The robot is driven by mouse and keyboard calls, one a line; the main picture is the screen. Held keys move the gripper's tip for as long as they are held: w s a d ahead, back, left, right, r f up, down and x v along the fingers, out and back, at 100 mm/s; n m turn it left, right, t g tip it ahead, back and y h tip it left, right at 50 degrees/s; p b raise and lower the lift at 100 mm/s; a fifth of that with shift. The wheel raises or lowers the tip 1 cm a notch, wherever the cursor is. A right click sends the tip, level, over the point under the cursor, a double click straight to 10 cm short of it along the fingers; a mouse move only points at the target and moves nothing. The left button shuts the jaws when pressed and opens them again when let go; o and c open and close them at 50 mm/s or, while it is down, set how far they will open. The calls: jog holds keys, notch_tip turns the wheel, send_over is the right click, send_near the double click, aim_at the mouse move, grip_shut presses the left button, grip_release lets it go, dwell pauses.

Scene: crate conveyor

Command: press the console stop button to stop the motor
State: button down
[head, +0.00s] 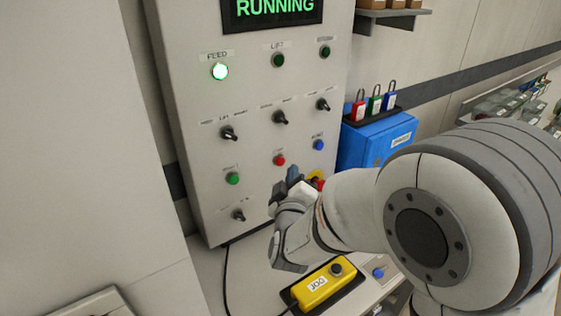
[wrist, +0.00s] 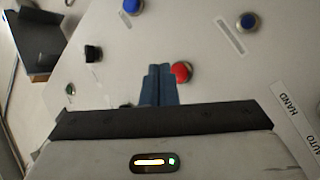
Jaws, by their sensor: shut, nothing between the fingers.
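The console (head: 190,120) has a display reading RUNNING (head: 275,7). The red button (head: 279,160) sits between a green button (head: 232,178) and a blue button (head: 318,145); its label is too small to read. My gripper (head: 292,176) is just below the red button in the head view, with its fingers shut and empty. In the wrist view the shut fingertips (wrist: 160,72) appear right beside the red button (wrist: 181,72), to its left. Whether they touch the panel or the button I cannot tell.
The FEED lamp (head: 220,71) is lit. Selector knobs (head: 281,118) stick out above the buttons. A red and yellow part (head: 316,180) is half hidden behind my gripper. A yellow JOG box (head: 322,284) lies below. A blue box (head: 375,140) with padlocks stands to the right.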

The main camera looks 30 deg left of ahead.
jog(key=shift+w+a, duration=0.3)
jog(key=shift+a, duration=0.3)
jog(key=shift+w+a, duration=0.1)
dwell(1.6)
jog(key=shift+w+a, duration=0.15)
jog(key=shift+a, duration=0.15)
jog(key=shift+w+a, duration=0.15)
jog(key=shift+a, duration=0.2)
dwell(0.7)
jog(key=shift+d+b, duration=0.1)
jog(key=shift+b, duration=0.2)
jog(key=shift+s+d, duration=0.35)
jog(key=shift+d, duration=0.3)
jog(key=shift+d+b, duration=0.1)
jog(key=shift+b, duration=0.2)
jog(key=s+d, duration=0.1)
jog(key=d, duration=0.1)
jog(key=s+d+b, duration=0.1)
jog(key=d, duration=0.1)
jog(key=shift+s+d, duration=0.1)
jog(key=shift+s, duration=0.1)
